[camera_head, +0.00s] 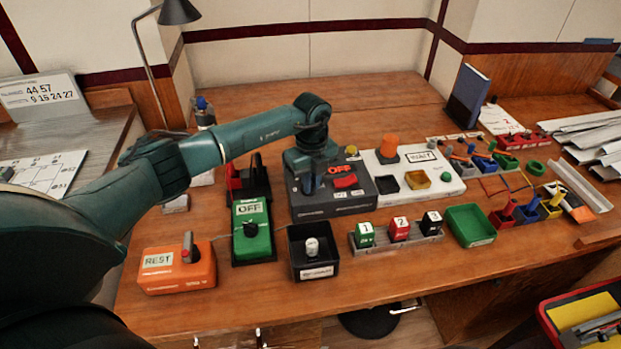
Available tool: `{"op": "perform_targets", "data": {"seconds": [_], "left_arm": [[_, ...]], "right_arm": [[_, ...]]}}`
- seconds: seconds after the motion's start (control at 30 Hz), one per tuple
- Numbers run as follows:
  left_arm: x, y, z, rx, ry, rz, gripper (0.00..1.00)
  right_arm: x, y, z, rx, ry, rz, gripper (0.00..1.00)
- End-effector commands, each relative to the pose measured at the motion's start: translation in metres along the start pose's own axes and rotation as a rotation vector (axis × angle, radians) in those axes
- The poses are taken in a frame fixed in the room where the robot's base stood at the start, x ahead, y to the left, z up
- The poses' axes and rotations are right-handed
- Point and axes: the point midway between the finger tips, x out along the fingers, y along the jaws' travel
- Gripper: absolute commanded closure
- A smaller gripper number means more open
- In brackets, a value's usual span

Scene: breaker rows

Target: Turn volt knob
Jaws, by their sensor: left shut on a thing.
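My left arm comes in from the left, and its gripper (310,188) points down onto the left part of a dark grey box (336,207). The gripper is shut on a knob on that box, and the hand hides most of the knob. The box has a red "OFF" display (341,169) and a red switch (345,182). The small print on it is too small to read, so I cannot confirm the volt label. My right gripper is not in view.
In front stand an orange "REST" box (160,282), a green "OFF" box (251,214) and a black tray (302,236). A white "WAIT" box (450,186) stands right of the dark box. Numbered cubes and a green tray (470,224) are further right. The wooden table (390,280) is clear in front.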

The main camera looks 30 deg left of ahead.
Motion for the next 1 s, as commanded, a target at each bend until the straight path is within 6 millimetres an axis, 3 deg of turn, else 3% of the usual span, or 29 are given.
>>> {"op": "perform_targets", "data": {"seconds": [0.73, 0.77, 1.0], "left_arm": [[-0.0018, -0.002, 0.0019, -0.086, -0.004, -0.005, 1.0], [-0.0018, -0.002, 0.0019, -0.086, -0.004, -0.005, 0.86], [-0.0009, -0.0015, 0.0011, -0.085, -0.002, -0.002, 0.66]], "right_arm": [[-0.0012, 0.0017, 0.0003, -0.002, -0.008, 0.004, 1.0], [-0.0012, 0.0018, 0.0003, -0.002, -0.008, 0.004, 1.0], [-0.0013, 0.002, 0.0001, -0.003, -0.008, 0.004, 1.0]]}}
